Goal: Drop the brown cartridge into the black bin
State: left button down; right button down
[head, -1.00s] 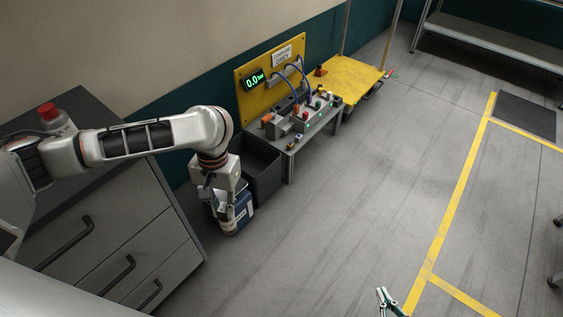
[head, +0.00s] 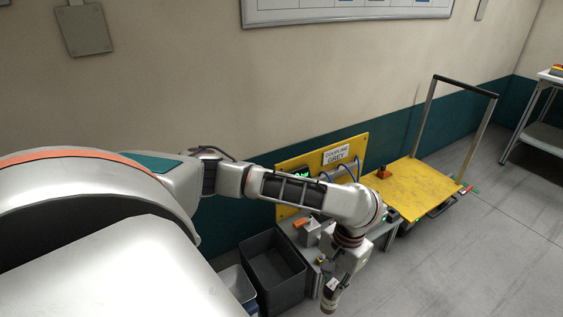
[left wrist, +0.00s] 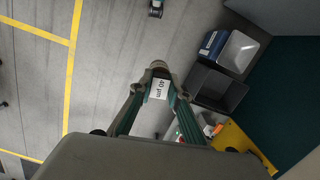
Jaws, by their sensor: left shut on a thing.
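My left gripper (head: 332,288) is shut on the cartridge (left wrist: 158,68), which carries a white label reading "40 µm". Its body looks dull brownish grey in the left wrist view, and its end looks brown in the head view (head: 329,304). The fingers (left wrist: 155,92) lie on both sides of it. The black bin (head: 274,273) stands on the floor left of the gripper in the head view, and its inside looks empty. It also shows in the left wrist view (left wrist: 218,89), to the right of the cartridge and apart from it. My right gripper is out of view.
A blue bin (left wrist: 212,44) with a pale inside stands beside the black bin. The bench with the yellow panel (head: 293,160) stands beyond and right of the black bin. A yellow platform cart (head: 425,187) is further right. Open floor (head: 470,260) lies at the right.

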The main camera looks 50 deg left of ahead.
aim_at(262, 258)
jog(key=i+j+u, duration=0.1)
jog(key=i+u, duration=0.4)
jog(key=u, duration=0.15)
jog(key=i+u, duration=0.35)
jog(key=i+j+u, duration=0.1)
jog(key=u, duration=0.15)
jog(key=i+u, duration=0.25)
jog(key=k+j, duration=0.05)
